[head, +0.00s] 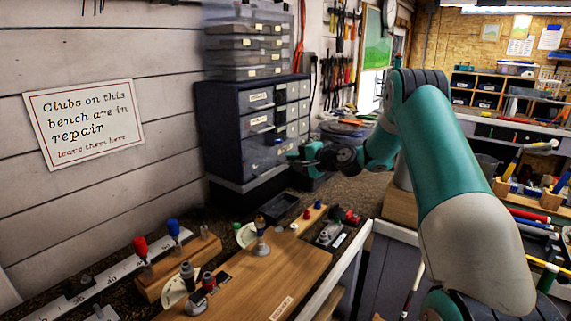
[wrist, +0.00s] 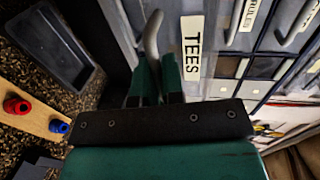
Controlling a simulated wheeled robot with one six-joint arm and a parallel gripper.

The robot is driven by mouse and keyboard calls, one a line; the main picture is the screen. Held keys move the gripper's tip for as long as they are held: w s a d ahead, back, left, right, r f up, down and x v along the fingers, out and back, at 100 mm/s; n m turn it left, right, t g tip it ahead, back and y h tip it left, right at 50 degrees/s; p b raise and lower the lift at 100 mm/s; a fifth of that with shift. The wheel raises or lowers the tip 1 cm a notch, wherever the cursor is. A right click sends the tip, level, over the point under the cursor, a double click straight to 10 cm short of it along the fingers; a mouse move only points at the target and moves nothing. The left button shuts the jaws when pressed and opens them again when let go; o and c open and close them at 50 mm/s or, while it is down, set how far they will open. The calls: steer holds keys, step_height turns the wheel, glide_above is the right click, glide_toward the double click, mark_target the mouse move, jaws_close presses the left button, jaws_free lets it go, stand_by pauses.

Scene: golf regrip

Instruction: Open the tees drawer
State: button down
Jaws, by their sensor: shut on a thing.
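The tees drawer (wrist: 205,85) shows its grey front with a "TEES" label in the wrist view. Its curved grey handle (wrist: 152,38) stands between the two teal fingers of my gripper (wrist: 155,68), which is shut on it. In the head view my gripper (head: 296,157) is at the lower part of the dark drawer cabinet (head: 228,130), at the front of the low drawer (head: 260,152) in the left column. Whether the drawer stands out from the cabinet I cannot tell. The drawer's inside is not visible.
A black tray (head: 279,207) lies on the bench below the cabinet; it also shows in the wrist view (wrist: 48,45). A wooden board (head: 262,275) with several fittings is nearer. Clear organiser boxes (head: 245,40) are stacked on the cabinet. Other drawers adjoin on the right.

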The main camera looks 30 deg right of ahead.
steer(key=shift+d, duration=0.1)
steer(key=c, duration=1.3)
jaws_free()
steer(key=shift+w, duration=0.1)
steer(key=b+v, duration=0.2)
steer(key=v, duration=0.6)
steer(key=b+v, duration=0.3)
steer(key=v, duration=0.6)
steer(key=shift+s+b, duration=0.2)
steer(key=shift+b, duration=0.15)
